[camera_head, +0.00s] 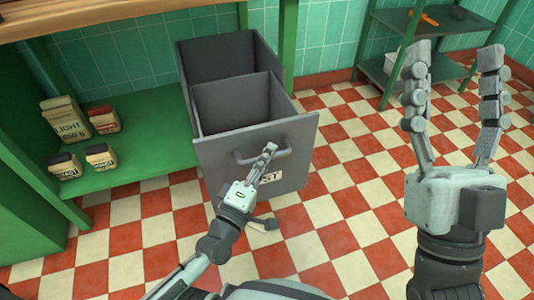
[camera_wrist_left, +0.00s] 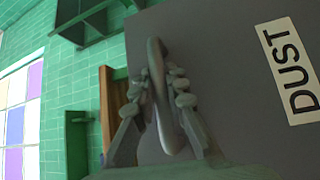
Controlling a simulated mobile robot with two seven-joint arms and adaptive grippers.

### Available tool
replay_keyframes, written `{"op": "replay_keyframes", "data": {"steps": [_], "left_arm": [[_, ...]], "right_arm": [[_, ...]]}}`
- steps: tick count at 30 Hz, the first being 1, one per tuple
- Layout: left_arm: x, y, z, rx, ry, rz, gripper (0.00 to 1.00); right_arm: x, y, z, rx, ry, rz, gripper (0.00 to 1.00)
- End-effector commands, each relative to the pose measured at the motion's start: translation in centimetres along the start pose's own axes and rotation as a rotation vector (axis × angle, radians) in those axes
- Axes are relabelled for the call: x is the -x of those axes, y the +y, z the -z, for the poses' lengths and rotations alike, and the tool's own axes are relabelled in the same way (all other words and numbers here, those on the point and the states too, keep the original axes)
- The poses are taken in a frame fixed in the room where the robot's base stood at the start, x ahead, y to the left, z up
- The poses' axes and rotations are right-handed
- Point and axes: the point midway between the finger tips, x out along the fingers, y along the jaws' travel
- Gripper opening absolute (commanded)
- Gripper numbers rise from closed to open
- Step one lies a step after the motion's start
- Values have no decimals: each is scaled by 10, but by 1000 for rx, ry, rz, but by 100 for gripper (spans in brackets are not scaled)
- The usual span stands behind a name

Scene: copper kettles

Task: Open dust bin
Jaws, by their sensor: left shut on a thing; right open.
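The grey dust bin (camera_head: 250,155) is a drawer pulled out from under the counter, with two open compartments inside that look empty. Its front carries a bar handle (camera_head: 263,158) and a white label, partly hidden in the head view; the label (camera_wrist_left: 290,70) reads DUST in the left wrist view. My left gripper (camera_head: 268,150) is at the handle, and in the left wrist view its fingers (camera_wrist_left: 160,85) are shut around the handle bar. My right gripper (camera_head: 451,60) is open and empty, raised over the floor at the right.
A green shelf (camera_head: 140,145) left of the bin holds several small boxes and jars, including a beige box (camera_head: 63,119). A metal rack (camera_head: 440,68) with an orange-handled item stands at the back right. The checkered floor (camera_head: 350,160) around the bin is clear.

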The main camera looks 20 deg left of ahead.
Motion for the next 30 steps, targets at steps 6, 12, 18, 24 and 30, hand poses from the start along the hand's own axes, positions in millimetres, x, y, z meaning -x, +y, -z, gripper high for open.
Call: {"op": "replay_keyframes", "data": {"steps": [6,12,18,24,30], "left_arm": [[0,0,1,0,1,0,27],[0,0,1,0,1,0,34],[4,-1,1,-1,0,1,34],[33,-2,0,-2,-1,4,34],[64,-1,1,-1,0,3,34]], "right_arm": [[0,0,0,1,0,0,61],[0,0,0,1,1,0,61],[0,0,1,-1,2,0,61],[0,0,0,-1,2,0,61],[0,0,0,0,2,0,61]]}}
